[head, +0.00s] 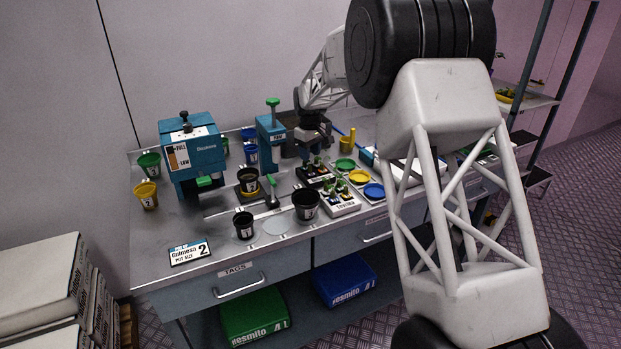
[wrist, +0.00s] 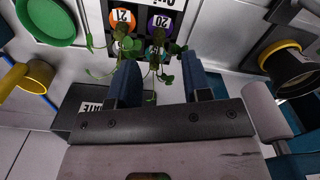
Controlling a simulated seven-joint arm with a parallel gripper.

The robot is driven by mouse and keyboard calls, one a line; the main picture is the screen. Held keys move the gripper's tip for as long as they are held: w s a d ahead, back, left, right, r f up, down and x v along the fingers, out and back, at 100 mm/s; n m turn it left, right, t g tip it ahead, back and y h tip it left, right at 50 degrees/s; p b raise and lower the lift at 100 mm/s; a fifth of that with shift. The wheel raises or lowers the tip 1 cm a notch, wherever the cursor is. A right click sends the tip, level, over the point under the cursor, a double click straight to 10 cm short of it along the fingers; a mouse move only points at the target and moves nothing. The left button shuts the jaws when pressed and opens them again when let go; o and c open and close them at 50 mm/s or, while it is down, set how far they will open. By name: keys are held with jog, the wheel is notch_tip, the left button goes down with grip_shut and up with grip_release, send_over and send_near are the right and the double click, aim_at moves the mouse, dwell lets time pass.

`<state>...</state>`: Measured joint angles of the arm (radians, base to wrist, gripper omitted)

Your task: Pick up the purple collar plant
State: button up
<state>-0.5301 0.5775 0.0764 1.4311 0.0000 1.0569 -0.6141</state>
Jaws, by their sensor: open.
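In the wrist view the purple collar (wrist: 159,23), marked 20, sits in a dark tray at the top middle, and its leafy green plant (wrist: 166,66) reaches down between my gripper's fingers. An orange collar (wrist: 123,20), marked 21, is just left of it, with its plant trailing near my left finger. My gripper (wrist: 159,68) is open; the fingers are on either side of the purple collar plant's leaves, and I cannot tell whether they touch. In the head view my gripper (head: 312,137) is above the dark tray (head: 302,176); the collar colours are too small to tell there.
Black pots (head: 306,204) and a teal press (head: 271,145) are to the left. Green, yellow and blue saucers (head: 374,191) lie right.

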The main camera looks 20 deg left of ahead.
aim_at(311, 174)
jog(key=shift+f, duration=0.1)
jog(key=shift+f, duration=2.6)
grip_shut()
